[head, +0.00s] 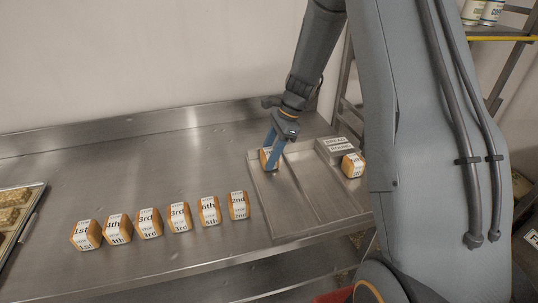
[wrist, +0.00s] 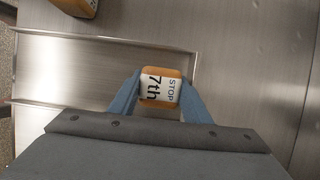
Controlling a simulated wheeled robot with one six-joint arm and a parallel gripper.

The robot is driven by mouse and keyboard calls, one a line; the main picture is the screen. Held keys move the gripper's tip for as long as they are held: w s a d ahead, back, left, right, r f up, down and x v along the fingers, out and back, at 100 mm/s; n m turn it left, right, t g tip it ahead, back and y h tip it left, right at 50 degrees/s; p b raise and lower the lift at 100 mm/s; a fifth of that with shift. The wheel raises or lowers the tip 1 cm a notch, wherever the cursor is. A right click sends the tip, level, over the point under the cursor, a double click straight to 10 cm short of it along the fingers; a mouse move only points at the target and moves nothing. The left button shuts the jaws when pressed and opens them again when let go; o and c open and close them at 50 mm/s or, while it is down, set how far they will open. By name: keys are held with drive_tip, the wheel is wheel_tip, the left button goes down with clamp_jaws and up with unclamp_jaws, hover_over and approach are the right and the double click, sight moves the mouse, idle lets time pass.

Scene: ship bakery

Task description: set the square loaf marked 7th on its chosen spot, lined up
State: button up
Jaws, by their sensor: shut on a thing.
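The square loaf marked 7th (wrist: 161,88) shows between the blue fingers of my gripper (wrist: 160,92) in the wrist view, which are shut on its two sides. Its label reads 7th and STOP. In the head view the loaf (head: 264,158) is at the far left corner of the steel tray (head: 312,236), partly hidden by my gripper (head: 272,150). I cannot tell whether the loaf touches the tray floor. The tray has a long raised divider, and its bare floor shows in front of the loaf.
A row of several labelled loaves (head: 178,217) stands on the steel counter (head: 130,175) left of the tray. Another loaf (head: 353,165) sits at the tray's right by a signed metal block (head: 335,146). A rack of baked goods (head: 18,215) is at the far left.

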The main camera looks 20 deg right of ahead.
drive_tip(key=shift+f, duration=0.15)
drive_tip(key=o, duration=0.8)
drive_tip(key=shift+c, duration=0.2)
drive_tip(key=b+v, duration=0.3)
drive_tip(key=v, duration=0.8)
drive_tip(key=s+a+f+n+h, duration=0.1)
drive_tip(key=s+n, duration=0.5)
drive_tip(key=s, duration=0.1)
drive_tip(key=s+a+f+n+h, duration=0.1)
drive_tip(key=s+f+n+h, duration=0.1)
drive_tip(key=s+n, duration=0.4)
drive_tip(key=s+a+f+n+t+h, duration=0.1)
drive_tip(key=s+a+f+n, duration=0.1)
drive_tip(key=s+n, duration=0.4)
drive_tip(key=shift+s+a+f, duration=0.1)
drive_tip(key=shift+s, duration=0.95)
drive_tip(key=shift+s+f, duration=0.15)
drive_tip(key=shift+s, duration=0.85)
